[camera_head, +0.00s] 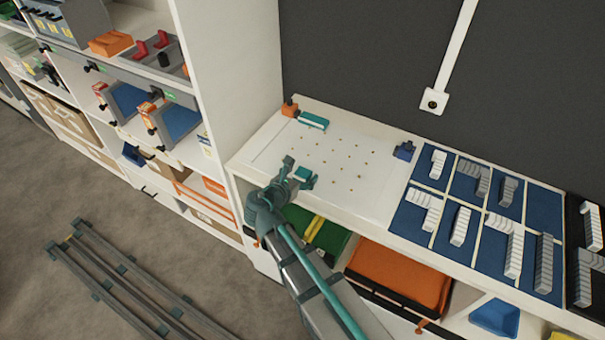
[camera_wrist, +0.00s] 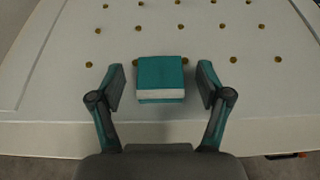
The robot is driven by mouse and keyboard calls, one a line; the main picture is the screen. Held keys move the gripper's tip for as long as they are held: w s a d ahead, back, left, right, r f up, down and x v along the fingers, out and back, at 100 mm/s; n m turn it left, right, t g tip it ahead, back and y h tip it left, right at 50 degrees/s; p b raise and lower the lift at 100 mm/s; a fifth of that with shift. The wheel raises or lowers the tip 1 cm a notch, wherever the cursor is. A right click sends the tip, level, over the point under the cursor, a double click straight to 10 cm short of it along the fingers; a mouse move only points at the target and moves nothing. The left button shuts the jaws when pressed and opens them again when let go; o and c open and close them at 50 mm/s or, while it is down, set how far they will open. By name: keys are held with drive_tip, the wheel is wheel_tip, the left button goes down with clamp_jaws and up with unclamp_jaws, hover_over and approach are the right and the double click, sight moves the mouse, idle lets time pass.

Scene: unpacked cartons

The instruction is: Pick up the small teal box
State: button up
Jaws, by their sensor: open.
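The small teal box (camera_wrist: 160,75) lies on the white board (camera_wrist: 60,90), near its front edge. It has a teal top and a pale band along its near side. In the wrist view my gripper (camera_wrist: 160,88) is open, with one finger on each side of the box and a gap on both sides. In the head view my gripper (camera_head: 298,176) is low over the front of the board, and the teal box (camera_head: 304,172) shows between its fingers. Whether the fingers touch the board cannot be told.
A longer teal item (camera_head: 313,120) and an orange block (camera_head: 290,108) sit at the board's back left. A dark blue block (camera_head: 404,150) is at its right. Blue trays with grey stepped pieces (camera_head: 433,215) stand further right.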

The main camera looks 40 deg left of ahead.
drive_tip(key=shift+c, duration=0.2)
drive_tip(key=c, duration=1.2)
drive_tip(key=shift+r, duration=0.2)
